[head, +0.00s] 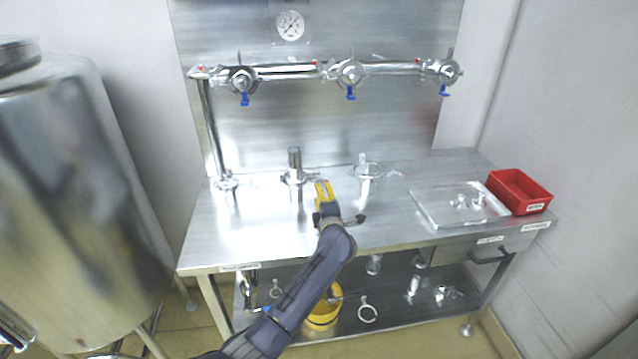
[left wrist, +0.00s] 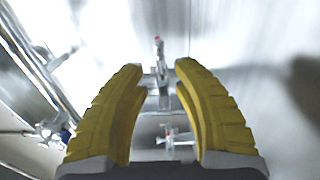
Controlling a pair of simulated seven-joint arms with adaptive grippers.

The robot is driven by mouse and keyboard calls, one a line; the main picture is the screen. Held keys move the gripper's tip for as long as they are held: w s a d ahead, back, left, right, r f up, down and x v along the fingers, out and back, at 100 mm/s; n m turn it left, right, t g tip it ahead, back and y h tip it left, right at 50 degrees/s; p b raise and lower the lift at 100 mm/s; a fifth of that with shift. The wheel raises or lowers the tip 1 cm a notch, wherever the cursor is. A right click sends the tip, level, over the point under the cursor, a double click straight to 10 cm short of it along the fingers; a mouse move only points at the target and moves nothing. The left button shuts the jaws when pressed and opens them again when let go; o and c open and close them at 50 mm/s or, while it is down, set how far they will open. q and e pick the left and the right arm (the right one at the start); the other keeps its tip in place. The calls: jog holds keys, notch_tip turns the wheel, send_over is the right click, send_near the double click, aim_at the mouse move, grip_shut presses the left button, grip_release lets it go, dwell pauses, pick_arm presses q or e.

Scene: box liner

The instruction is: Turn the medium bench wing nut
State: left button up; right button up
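Three steel pipe fittings with clamps stand along the back of the bench: a left one (head: 227,182), a middle one (head: 294,177) with an upright tube, and a wider right one (head: 367,170). I cannot tell by label which is the medium one. My left gripper (head: 323,186), with yellow fingers, is just right of the middle fitting's clamp. In the left wrist view the fingers (left wrist: 159,75) are apart with nothing gripped. A small metal clamp part with a red tip (left wrist: 158,48) shows beyond and between them; contact is not visible. My right gripper is not in view.
A pipe (head: 290,72) with clamps and blue-handled valves crosses the back panel. A clear tray (head: 425,208) with metal parts and a red bin (head: 520,192) occupy the bench's right. A yellow bucket (head: 322,318) stands on the lower shelf. A steel tank (head: 75,190) is at left.

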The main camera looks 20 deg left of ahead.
aim_at(319, 181)
pick_arm(q)
jog(key=shift+x, duration=3.45)
jog(key=shift+o, duration=0.3)
grip_shut()
